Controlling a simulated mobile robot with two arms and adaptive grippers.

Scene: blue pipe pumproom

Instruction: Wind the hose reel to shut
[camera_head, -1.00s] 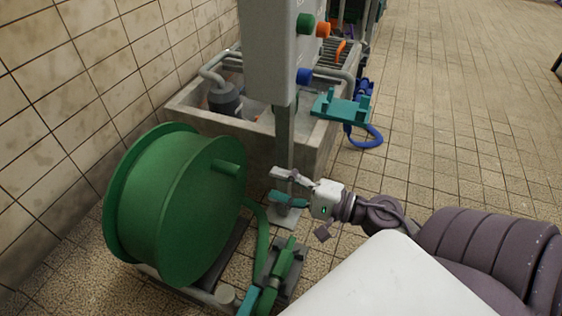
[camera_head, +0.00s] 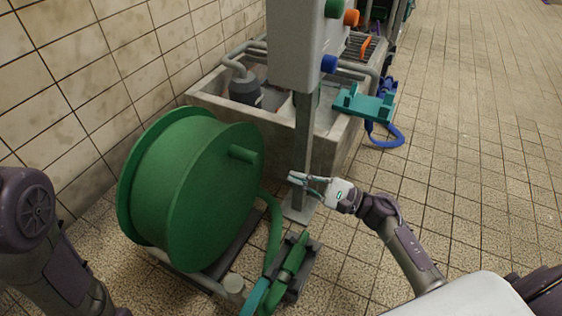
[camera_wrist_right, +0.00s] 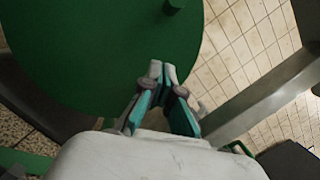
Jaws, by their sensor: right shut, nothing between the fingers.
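The green hose reel (camera_head: 205,215) stands upright near the tiled wall. Its crank handle, a short green peg (camera_head: 245,154), sticks out from the upper part of the side disc. In the right wrist view the disc (camera_wrist_right: 85,45) fills the upper left, and the peg (camera_wrist_right: 176,4) shows at the top edge. My right gripper (camera_head: 293,179) is shut and empty, to the right of the peg and apart from it. Its fingertips (camera_wrist_right: 160,68) meet in front of the disc in the wrist view. My left arm shows at the left edge; its gripper is out of view.
A grey post (camera_head: 303,130) carrying a grey box (camera_head: 292,45) stands behind my right gripper. A stone trough (camera_head: 335,140) is behind it. A green hose piece (camera_head: 290,262) lies by the reel's base. The tiled floor (camera_head: 470,160) at right is clear.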

